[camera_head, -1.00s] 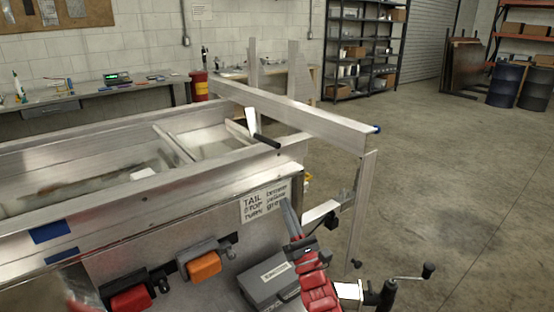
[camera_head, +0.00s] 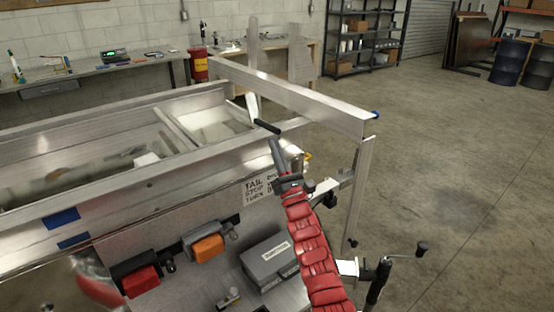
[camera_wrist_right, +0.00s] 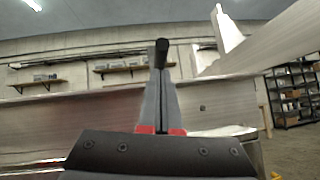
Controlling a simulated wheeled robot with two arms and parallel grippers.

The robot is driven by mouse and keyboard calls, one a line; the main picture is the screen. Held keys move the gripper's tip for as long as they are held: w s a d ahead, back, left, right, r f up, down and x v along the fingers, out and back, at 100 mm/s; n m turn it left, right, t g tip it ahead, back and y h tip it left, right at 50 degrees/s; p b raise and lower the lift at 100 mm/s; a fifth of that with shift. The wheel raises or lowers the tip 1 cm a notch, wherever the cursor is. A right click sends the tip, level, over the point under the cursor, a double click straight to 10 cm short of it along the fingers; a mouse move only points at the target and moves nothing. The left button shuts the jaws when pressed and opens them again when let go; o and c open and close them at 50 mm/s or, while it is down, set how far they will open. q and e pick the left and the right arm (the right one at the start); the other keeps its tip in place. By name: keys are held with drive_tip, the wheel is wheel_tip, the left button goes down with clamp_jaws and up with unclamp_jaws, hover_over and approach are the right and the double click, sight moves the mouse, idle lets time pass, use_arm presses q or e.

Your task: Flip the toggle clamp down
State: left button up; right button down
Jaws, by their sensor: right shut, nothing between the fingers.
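The toggle clamp's white lever (camera_head: 253,106) with its black handle grip (camera_head: 267,127) stands above the near rail of the aluminium trailer (camera_head: 130,190), by its right-hand corner. My right gripper (camera_head: 273,143) is shut and empty. Its tips point up and are just below the black grip in the head view. In the right wrist view the black grip (camera_wrist_right: 162,50) shows end-on right beyond the closed fingertips (camera_wrist_right: 160,75). I cannot tell whether they touch. The clamp's base is hidden. A blurred red part, likely of my left arm, shows at lower left; the left gripper is not visible.
An upright frame with a long beam (camera_head: 290,92) runs behind and right of the clamp. A grey box (camera_head: 268,262), an orange lamp (camera_head: 207,247) and a red lamp (camera_head: 141,281) are on the trailer's near end. The floor at right is open.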

drive_tip(key=shift+w+r, duration=0.1)
drive_tip(key=shift+r, duration=0.4)
